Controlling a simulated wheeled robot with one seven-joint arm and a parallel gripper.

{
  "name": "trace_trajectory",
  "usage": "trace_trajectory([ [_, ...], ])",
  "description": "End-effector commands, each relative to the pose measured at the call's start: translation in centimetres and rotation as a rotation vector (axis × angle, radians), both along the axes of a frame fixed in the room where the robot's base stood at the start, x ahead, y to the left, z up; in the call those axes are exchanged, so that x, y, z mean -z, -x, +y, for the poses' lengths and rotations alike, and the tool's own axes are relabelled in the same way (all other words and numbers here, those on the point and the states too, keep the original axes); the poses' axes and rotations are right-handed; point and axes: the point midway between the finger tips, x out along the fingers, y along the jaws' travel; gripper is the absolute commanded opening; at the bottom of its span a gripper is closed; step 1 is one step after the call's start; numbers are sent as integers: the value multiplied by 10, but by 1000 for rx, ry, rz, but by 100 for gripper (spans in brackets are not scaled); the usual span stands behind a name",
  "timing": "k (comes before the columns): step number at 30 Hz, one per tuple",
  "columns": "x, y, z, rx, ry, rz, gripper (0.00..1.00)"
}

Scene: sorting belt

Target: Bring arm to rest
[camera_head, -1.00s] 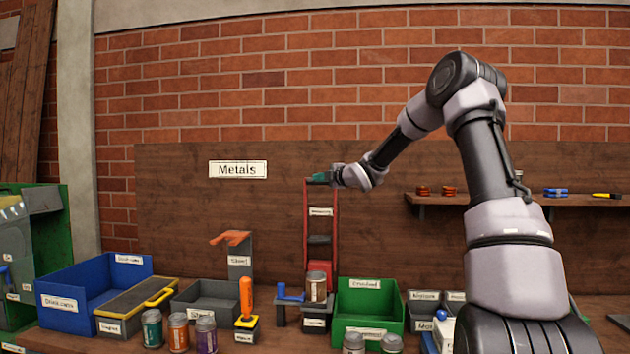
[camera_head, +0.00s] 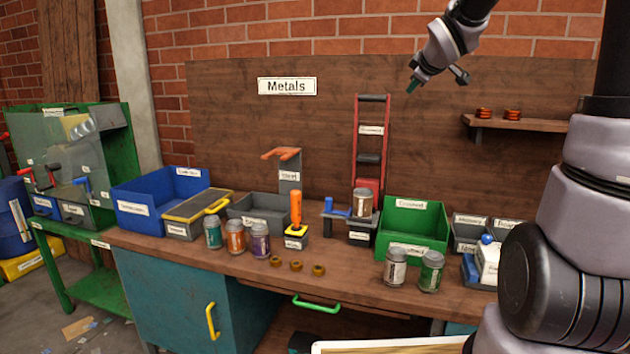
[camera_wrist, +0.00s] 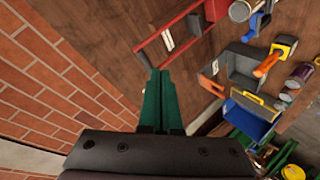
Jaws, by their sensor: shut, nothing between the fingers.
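My gripper (camera_head: 412,86) is in the upper right of the head view, raised in front of the wooden back board and clear of the bench. Its green fingers (camera_wrist: 161,100) are together and empty in the wrist view. My arm comes down to it from the top right. The nearest thing below it is the red-framed can crusher (camera_head: 386,140), which stands apart from it with a can (camera_head: 362,203) at its base. In the wrist view the red frame (camera_wrist: 170,36) lies beyond the fingertips.
The wooden bench (camera_head: 180,255) carries a blue bin (camera_head: 140,212), a green bin (camera_head: 420,246), an orange-handled tool (camera_head: 296,210) and several cans. Two cans (camera_head: 396,268) stand near the front right. A shelf (camera_head: 530,124) is right of my gripper. Air around the gripper is free.

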Motion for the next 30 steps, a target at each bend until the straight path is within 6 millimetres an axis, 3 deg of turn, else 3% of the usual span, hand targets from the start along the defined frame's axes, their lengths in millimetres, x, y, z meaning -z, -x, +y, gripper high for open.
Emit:
trace_trajectory([
  [1, -5, 29, -2, 77, -73, 32, 0],
  [4, -2, 88, -9, 249, -261, 113, 0],
  [9, 16, 191, -7, 507, -622, 259, 0],
  [12, 30, 243, 3, 618, -820, 352, 0],
  [15, 41, 281, 14, 694, -972, 437, 0],
  [18, 48, 305, 22, 739, -1066, 498, 0],
  [21, 52, 315, 26, 759, -1109, 529, 0],
  [30, 52, 317, 27, 763, -1113, 535, 0],
])
